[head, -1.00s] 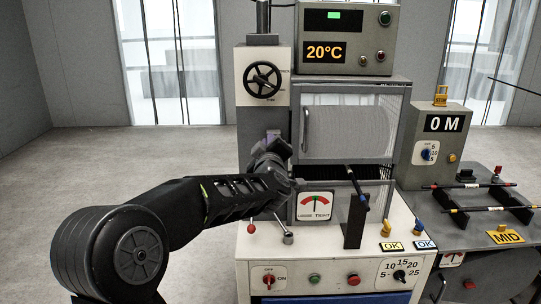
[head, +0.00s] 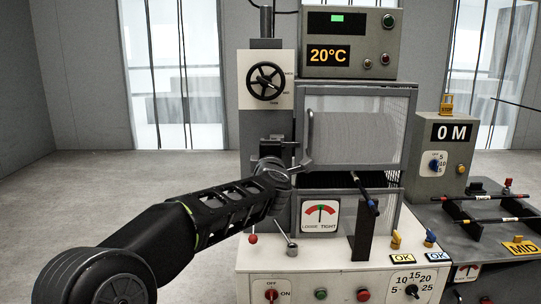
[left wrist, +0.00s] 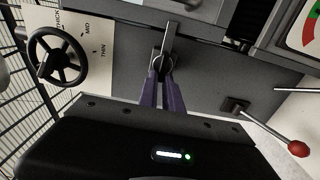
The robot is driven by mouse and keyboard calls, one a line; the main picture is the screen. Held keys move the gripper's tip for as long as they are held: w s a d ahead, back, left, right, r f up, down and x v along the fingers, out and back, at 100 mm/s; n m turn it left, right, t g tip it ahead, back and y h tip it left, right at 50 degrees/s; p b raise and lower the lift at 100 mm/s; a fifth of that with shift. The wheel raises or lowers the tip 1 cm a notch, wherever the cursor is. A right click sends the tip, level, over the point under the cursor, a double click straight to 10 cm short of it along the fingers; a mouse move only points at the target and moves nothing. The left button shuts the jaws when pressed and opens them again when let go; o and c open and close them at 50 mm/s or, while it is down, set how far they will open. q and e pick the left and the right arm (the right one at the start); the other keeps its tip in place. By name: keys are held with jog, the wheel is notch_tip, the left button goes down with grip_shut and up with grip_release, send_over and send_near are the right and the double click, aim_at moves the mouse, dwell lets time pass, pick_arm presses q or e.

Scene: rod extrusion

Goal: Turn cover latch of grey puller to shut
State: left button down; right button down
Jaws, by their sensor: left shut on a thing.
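The grey puller's mesh-fronted cover (head: 355,135) is down at the right of a grey column. A short metal lever, apparently the cover latch (left wrist: 169,38), shows in the left wrist view at the column's side. My left gripper (left wrist: 161,75) has its purple fingers close together on the lower end of this latch. In the head view my left gripper (head: 272,165) is at the column beside the cover's left edge, and its fingers are mostly hidden by my own wrist. The metal latch (head: 304,165) pokes out to its right. My right gripper is in neither view.
A black handwheel (head: 266,80) sits above my gripper. A red-knobbed lever (head: 253,239) and a second lever (head: 291,244) stand below it. A tension gauge (head: 320,215) and a rod stand (head: 363,230) are to the right. Open floor lies at left.

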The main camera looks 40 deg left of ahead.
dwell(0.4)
pick_arm(q)
jog(key=c, duration=1.5)
grip_release()
jog(key=v, duration=0.8)
jog(key=shift+w, duration=0.1)
